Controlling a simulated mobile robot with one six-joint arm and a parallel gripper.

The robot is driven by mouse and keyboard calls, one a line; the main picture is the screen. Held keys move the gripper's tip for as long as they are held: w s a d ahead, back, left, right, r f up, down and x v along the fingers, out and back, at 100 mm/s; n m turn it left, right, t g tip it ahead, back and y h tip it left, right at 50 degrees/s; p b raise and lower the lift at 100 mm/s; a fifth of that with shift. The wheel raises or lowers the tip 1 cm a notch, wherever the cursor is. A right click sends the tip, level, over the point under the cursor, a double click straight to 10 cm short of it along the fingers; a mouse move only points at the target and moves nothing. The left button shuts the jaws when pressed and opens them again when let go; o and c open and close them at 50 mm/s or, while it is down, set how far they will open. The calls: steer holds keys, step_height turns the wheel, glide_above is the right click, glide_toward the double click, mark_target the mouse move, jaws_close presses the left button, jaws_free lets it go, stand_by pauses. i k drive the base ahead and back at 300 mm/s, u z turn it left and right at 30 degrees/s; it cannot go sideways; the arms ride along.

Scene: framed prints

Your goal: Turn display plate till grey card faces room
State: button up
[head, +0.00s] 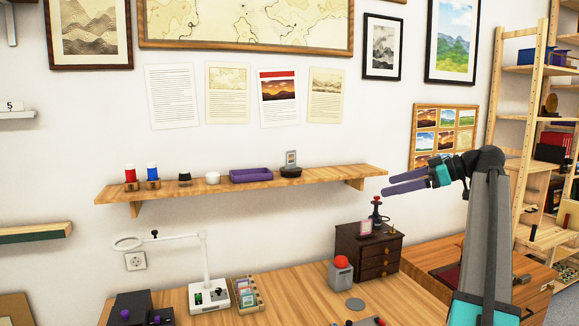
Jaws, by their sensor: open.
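A small dark round plate (291,172) sits on the wall shelf, right of the purple tray. A small upright grey-framed card (291,157) stands on it, with a lighter patch in its middle. It is too small to tell what its face shows. My gripper (384,185), with purple fingers and teal parts, is at the right, past the shelf's right end. It points left, with a gap between its fingers and nothing between them. It is well apart from the plate.
The wooden shelf (230,183) also holds a red spool, a blue spool, a black knob, a white cup and the purple tray (250,176). Below stand a magnifier lamp (207,292), a red-domed device (341,271) and a dark drawer box (355,250). Framed prints hang above.

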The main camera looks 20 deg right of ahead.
mark_target(298, 170)
steer(key=i, duration=1.4)
